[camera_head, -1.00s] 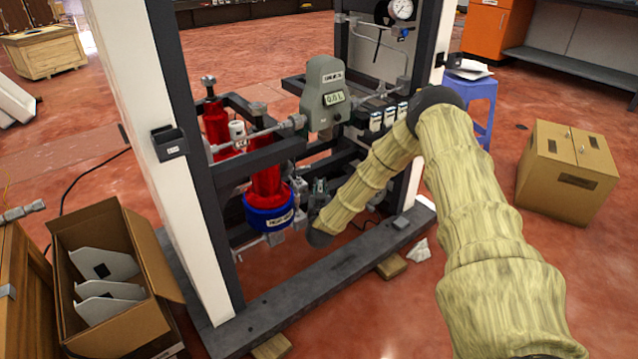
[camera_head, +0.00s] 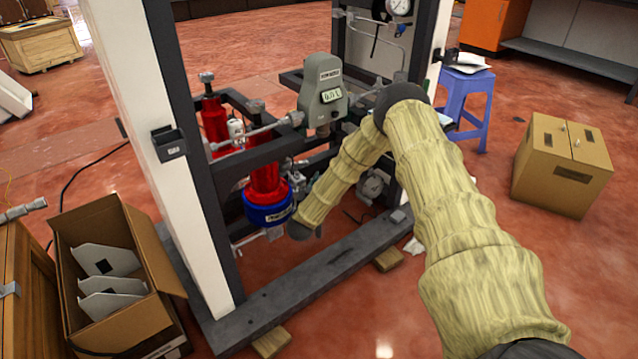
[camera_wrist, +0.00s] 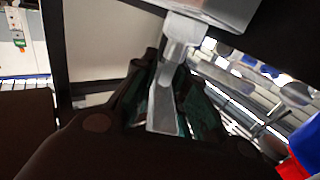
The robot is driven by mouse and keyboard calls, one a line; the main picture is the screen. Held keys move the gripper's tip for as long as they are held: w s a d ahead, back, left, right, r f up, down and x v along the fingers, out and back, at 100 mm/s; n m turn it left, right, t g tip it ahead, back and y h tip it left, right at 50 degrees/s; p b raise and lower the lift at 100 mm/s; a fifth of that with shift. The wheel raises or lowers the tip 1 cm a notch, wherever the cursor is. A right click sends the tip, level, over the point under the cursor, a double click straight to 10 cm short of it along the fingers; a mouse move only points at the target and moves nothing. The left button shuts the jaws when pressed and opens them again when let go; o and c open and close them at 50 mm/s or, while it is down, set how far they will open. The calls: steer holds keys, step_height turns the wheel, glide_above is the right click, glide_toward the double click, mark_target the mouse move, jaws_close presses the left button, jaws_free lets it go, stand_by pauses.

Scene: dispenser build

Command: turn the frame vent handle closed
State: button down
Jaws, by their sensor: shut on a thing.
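In the wrist view my gripper (camera_wrist: 165,130) is shut on a grey metal handle (camera_wrist: 163,103), which runs between the dark fingers from a grey fitting at the top. I take this lever to be the vent handle; its valve is only partly in view. In the head view my sleeved arm reaches into the lower part of the dark frame (camera_head: 330,270), beside the blue-collared red filter housing (camera_head: 270,212). The gripper and the handle are mostly hidden there by the arm.
A grey meter (camera_head: 323,90) stands above the arm's end, with pipes beside it. A white post (camera_head: 150,170) bounds the frame at left. An open cardboard box (camera_head: 150,325) with white plates lies at left, and a closed brown box (camera_head: 563,165) at right.

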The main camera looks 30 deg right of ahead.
steer(key=c, duration=1.4)
jaws_free()
steer(key=shift+c, duration=0.2)
steer(key=shift+r, duration=5)
